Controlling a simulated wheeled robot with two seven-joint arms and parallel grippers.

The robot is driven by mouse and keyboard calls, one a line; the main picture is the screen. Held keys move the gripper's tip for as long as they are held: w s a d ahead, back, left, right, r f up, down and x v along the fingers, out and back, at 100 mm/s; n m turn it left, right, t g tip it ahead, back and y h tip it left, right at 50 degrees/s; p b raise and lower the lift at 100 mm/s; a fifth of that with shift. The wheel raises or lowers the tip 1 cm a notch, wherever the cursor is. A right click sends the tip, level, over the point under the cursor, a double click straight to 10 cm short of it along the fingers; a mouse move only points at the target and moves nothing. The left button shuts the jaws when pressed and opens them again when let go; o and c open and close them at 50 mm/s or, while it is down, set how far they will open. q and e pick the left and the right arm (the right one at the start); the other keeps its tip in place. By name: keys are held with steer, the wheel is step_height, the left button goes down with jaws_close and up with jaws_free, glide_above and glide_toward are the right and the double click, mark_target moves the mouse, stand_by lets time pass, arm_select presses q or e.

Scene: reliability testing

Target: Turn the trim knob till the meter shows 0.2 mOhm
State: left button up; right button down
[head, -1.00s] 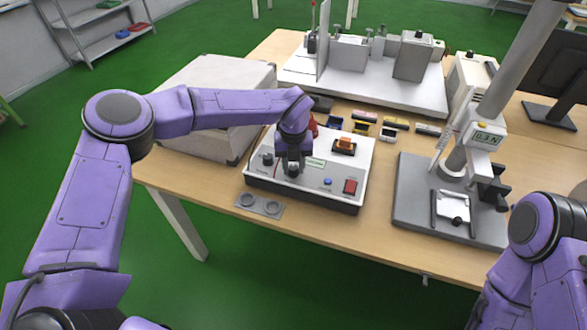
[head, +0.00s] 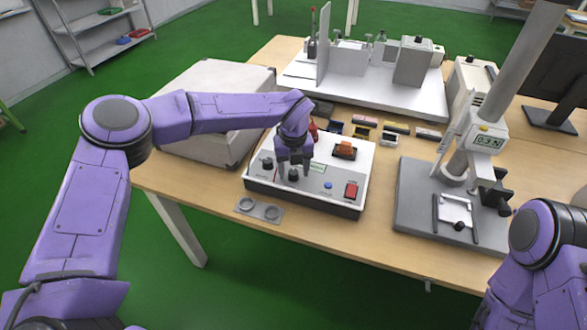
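The white test box (head: 309,195) stands on the table with a small greenish meter display (head: 317,167) on its top. The digits are too small to read. A dark knob (head: 293,175) is on the panel, directly below my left gripper (head: 294,172). The fingers are spread, one on each side above the knob, and I see no grip on it. A second dark knob (head: 267,164) stands to the left. The knob labels are too small to read, so I cannot tell which one is the trim knob. My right arm shows at lower right; its gripper is out of view.
The box also carries a blue button (head: 328,185), a red switch (head: 351,190) and an orange part (head: 345,149). A grey plate with two rings (head: 259,209) lies in front. A force stand (head: 420,215) is to the right, a large pale case (head: 215,85) to the left.

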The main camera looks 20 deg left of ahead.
mark_target(293, 172)
arm_select(q)
step_height(293, 172, up, 11)
steer(key=b, duration=0.1)
steer(key=shift+f+b, duration=0.2)
steer(key=shift+b, duration=0.1)
steer(key=shift+f, duration=0.1)
stand_by(0.3)
